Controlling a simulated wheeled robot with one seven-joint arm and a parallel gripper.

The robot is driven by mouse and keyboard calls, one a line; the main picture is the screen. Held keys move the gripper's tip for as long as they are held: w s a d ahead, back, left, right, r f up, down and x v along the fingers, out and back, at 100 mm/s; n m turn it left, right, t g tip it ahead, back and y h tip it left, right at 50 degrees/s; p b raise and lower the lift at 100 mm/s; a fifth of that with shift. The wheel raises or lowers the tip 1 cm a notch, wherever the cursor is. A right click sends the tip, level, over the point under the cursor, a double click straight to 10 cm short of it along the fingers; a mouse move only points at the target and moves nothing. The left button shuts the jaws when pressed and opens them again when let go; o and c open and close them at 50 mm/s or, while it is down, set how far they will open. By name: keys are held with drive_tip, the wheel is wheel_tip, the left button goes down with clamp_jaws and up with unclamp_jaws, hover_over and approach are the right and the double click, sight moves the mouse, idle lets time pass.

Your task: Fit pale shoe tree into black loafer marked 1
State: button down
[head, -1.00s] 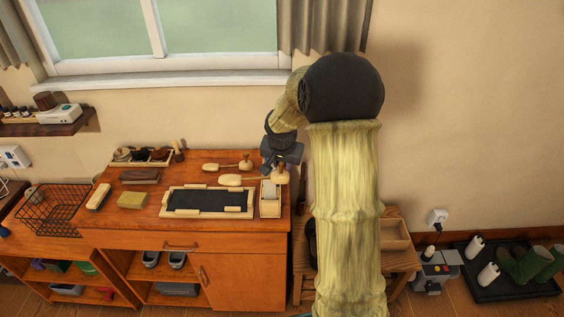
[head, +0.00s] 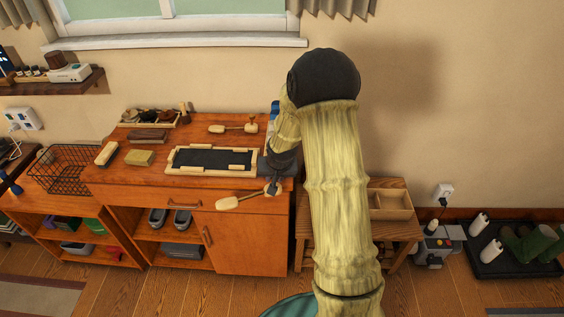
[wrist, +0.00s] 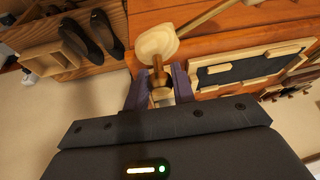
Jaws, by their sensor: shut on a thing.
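My gripper (head: 272,188) is shut on a pale shoe tree (head: 238,201) and holds it in front of the dresser's front edge. In the wrist view the fingers (wrist: 157,84) close around its knob; the pale heel block (wrist: 155,42) and a rod show beyond, and its front part is cut off by the frame. Two black loafers (wrist: 92,38) stand side by side on a wooden bench at the wrist view's upper left, away from the gripper. I cannot read any number on them. In the head view my arm hides them. Another pale shoe tree (head: 232,128) lies on the dresser top.
The dresser (head: 245,240) carries a dark framed mat (head: 212,160), brushes and a yellow block (head: 139,157). The bench (head: 400,228) to the right holds an open divided wooden box (head: 390,203). A black boot tray (head: 510,278) lies further right on the floor.

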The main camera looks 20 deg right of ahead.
drive_tip(key=s+a+f+n+b, duration=0.1)
drive_tip(key=s+a+f+b, duration=0.1)
drive_tip(key=f, duration=0.4)
drive_tip(key=s+a+f+n+y+b, duration=0.1)
drive_tip(key=s+a+f+n+b, duration=0.1)
drive_tip(key=f, duration=0.5)
drive_tip(key=shift+a+f+n, duration=0.25)
drive_tip(key=shift+a+n, duration=0.05)
drive_tip(key=shift+a, duration=0.5)
